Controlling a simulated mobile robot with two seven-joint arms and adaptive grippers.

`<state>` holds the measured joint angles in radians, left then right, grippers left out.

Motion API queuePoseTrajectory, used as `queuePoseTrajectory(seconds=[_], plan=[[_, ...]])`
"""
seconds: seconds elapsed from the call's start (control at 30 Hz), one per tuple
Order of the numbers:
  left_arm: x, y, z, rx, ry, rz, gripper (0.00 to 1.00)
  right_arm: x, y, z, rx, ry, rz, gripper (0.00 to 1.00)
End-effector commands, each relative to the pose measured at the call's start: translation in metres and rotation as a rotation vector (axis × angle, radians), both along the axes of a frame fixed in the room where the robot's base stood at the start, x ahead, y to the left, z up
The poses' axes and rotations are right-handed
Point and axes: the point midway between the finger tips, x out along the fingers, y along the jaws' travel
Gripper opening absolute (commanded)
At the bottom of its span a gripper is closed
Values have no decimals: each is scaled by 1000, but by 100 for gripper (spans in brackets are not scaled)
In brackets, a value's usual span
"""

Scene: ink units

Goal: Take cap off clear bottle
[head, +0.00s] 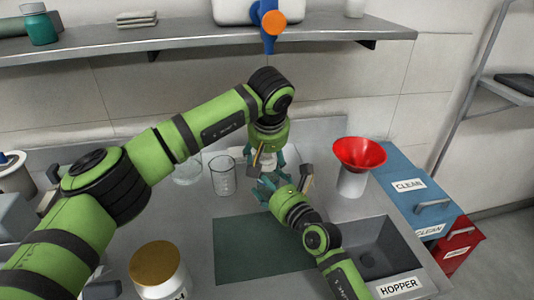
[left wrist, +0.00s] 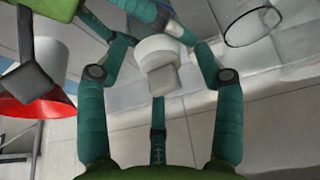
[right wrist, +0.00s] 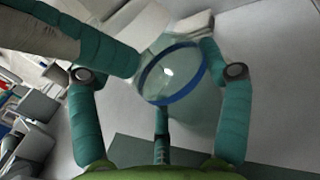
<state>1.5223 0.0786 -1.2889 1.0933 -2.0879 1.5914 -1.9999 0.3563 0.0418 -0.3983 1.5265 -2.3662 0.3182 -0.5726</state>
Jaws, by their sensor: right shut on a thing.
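The clear bottle (right wrist: 172,72) shows in the right wrist view as a see-through body with a blue ring, between the fingers of my right gripper (head: 272,184). That gripper is shut on it above the bench, and its fingers hide most of it in the head view. A white cap (left wrist: 158,58) with a blocky top shows in the left wrist view between the fingers of my left gripper (head: 267,160). The left gripper points down from above, with its fingers apart on both sides of the cap. I cannot tell whether they touch it.
A glass beaker (head: 223,176) stands left of the grippers. A red funnel (head: 360,152) sits on a white container at right. A dark green mat (head: 255,255), a sink marked HOPPER (head: 370,258) and a brown-lidded jar (head: 158,265) are nearer. A shelf (head: 180,38) runs above.

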Motion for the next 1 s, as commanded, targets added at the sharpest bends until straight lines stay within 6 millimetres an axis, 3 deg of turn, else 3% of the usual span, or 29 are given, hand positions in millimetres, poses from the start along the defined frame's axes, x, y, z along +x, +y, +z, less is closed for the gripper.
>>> queuePoseTrajectory(seconds=[0.03, 0.13, 0.17, 1.0], plan=[[0, 0, 0, 0, 0, 0, 48, -1, -1, -7, -10, 11, 1, 19], [0, 0, 0, 0, 0, 0, 8, -1, -1, -7, -10, 11, 1, 19], [0, 0, 0, 0, 0, 0, 2, -1, -1, -7, -11, 12, 1, 19], [0, 1, 1, 2, -1, 1, 0, -1, -1, -8, -11, 13, 2, 19]])
